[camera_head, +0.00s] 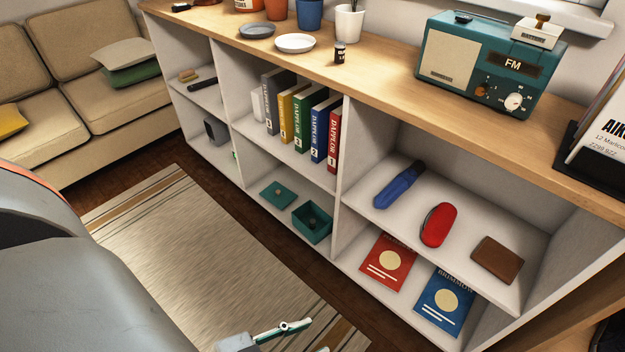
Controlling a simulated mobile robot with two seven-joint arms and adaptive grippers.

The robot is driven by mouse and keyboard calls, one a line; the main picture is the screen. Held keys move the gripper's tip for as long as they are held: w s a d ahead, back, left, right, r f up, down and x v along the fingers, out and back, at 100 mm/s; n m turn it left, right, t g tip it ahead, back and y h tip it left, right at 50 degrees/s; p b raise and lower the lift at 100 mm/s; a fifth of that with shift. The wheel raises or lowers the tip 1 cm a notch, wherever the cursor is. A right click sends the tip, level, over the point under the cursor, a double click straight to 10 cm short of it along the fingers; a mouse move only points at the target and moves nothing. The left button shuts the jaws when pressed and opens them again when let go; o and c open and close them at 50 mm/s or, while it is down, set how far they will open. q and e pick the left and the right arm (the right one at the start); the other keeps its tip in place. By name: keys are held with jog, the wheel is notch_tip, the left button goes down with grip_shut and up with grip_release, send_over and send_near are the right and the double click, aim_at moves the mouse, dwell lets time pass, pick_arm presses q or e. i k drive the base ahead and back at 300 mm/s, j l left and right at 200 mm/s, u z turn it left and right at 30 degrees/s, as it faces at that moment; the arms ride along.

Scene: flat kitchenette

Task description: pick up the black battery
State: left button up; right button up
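A small dark cylinder with a pale label band (340,53), which looks like the black battery, stands upright on the wooden top of the shelf unit, in front of a white cup. Its label is too small to read. A gripper, which I take as my left (316,336), shows at the bottom edge, low over the rug and far below the cylinder. One finger is plain and a second tip just shows at the edge, with a gap between them. It looks open and empty. My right gripper is not in view.
A white plate (295,43) and a white cup (349,22) stand close to the cylinder. A teal radio (478,65) stands to its right, with bare wooden top between. Books (302,125) and other items fill the shelves (337,180) below. A sofa (75,100) is at left.

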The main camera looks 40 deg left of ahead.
aim_at(340, 46)
jog(key=z, duration=0.4)
jog(key=j+z, duration=0.3)
jog(key=j, duration=0.15)
jog(key=j+z, duration=0.25)
jog(key=j, duration=0.25)
jog(key=j+z, duration=0.1)
jog(key=j, duration=0.35)
jog(key=k+j+z, duration=0.1)
jog(key=j, duration=0.4)
